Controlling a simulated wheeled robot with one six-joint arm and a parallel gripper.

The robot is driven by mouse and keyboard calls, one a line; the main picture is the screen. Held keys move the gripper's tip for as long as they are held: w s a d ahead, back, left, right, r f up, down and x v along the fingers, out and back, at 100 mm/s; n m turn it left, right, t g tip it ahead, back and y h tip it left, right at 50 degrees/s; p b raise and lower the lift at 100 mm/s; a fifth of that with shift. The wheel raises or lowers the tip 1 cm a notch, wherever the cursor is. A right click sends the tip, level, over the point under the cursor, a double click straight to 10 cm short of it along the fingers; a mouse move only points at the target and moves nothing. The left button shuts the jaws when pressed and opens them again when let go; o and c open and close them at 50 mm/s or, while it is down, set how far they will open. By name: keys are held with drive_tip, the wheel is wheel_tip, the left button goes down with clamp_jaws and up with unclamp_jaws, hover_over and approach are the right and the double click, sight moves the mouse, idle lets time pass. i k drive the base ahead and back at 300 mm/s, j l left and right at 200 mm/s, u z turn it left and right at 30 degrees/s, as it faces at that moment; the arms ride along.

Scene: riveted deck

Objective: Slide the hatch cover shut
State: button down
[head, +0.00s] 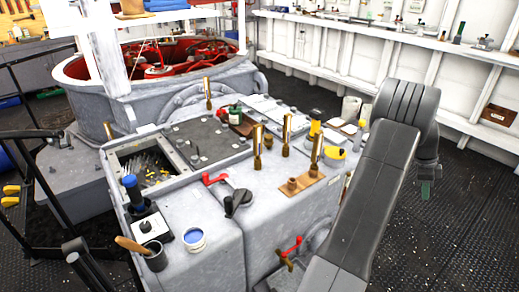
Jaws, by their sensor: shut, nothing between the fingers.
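The hatch cover (211,147) is a dark grey flat plate with small raised fittings, on top of the grey metal cabinet. To its left the hatch opening (128,156) is uncovered, with a pale frame and a jumble of small light and yellow items inside. My gripper (425,189) hangs at the end of my dark arm, to the right of the cabinet and well apart from the cover. It is small in this view, shut and empty.
Brass cylinders (257,145) stand right of the cover. A red-handled lever (216,179), a blue-topped joystick box (149,226), a blue paint tin (194,239) and a brush pot (154,257) occupy the front top. A red valve handle (289,249) juts from the front. The right floor is clear.

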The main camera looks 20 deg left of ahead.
sight(203, 137)
drive_tip(key=k+u, duration=0.25)
drive_tip(key=u, duration=0.15)
drive_tip(key=k+j+u, duration=0.1)
drive_tip(key=u, duration=0.25)
drive_tip(key=l+u, duration=0.1)
drive_tip(key=u, duration=0.3)
drive_tip(key=i+l+u, duration=0.1)
drive_tip(key=u, duration=0.3)
drive_tip(key=l+u, duration=0.1)
drive_tip(key=u, duration=0.25)
drive_tip(key=l+u, duration=0.1)
drive_tip(key=u, duration=0.3)
drive_tip(key=i+l, duration=0.1)
drive_tip(key=l, duration=0.9)
drive_tip(key=i+l, duration=0.1)
drive_tip(key=l, duration=0.9)
